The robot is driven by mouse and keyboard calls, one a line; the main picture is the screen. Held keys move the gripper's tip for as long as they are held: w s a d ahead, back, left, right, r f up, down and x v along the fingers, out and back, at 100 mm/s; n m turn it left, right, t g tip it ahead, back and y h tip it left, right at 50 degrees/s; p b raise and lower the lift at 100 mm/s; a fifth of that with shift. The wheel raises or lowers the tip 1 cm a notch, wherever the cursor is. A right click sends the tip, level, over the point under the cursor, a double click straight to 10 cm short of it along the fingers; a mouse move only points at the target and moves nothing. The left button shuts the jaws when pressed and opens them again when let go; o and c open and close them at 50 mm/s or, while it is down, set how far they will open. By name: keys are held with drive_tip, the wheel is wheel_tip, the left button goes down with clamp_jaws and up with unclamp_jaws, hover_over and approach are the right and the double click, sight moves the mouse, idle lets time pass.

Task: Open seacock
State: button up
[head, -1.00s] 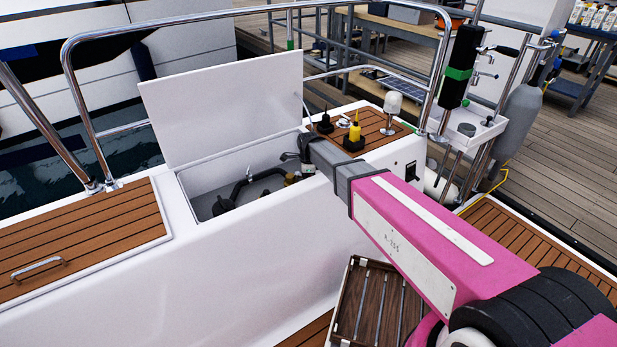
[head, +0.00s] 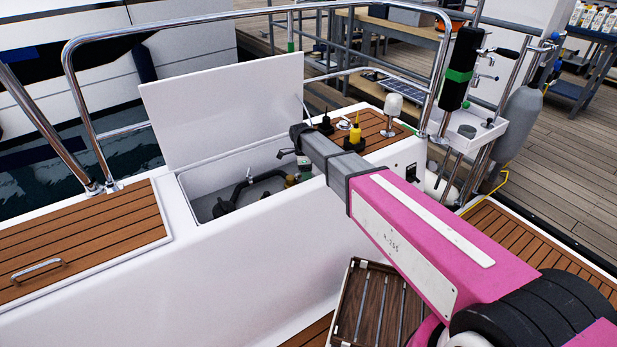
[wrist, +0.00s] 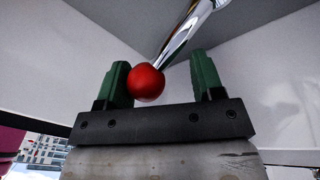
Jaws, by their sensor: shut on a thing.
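A chrome lever (wrist: 186,35) with a red ball knob (wrist: 146,83) shows in the wrist view. In the head view, my gripper's end is largely hidden behind my grey wrist link, above the open locker (head: 205,190). A brass-coloured fitting (head: 291,181) and a black hose (head: 240,187) sit inside the locker. The red knob cannot be made out there.
The raised white lid (head: 225,105) stands behind the locker. A yellow bottle-like item (head: 355,133) and a white-capped post (head: 393,104) stand on the teak panel to the right. A chrome rail (head: 250,20) runs above. A slatted wooden crate (head: 372,310) stands below.

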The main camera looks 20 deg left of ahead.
drive_tip(key=shift+w+a+r+g+h, duration=0.45)
drive_tip(key=shift+a+g+h, duration=0.2)
drive_tip(key=shift+g+h, duration=0.15)
drive_tip(key=shift+w+a+r+g+h, duration=0.4)
drive_tip(key=shift+a+g+h, duration=0.25)
drive_tip(key=shift+h, duration=0.25)
drive_tip(key=shift+s, duration=0.1)
drive_tip(key=o, duration=1.2)
drive_tip(key=shift+o, duration=0.2)
drive_tip(key=shift+d, duration=0.15)
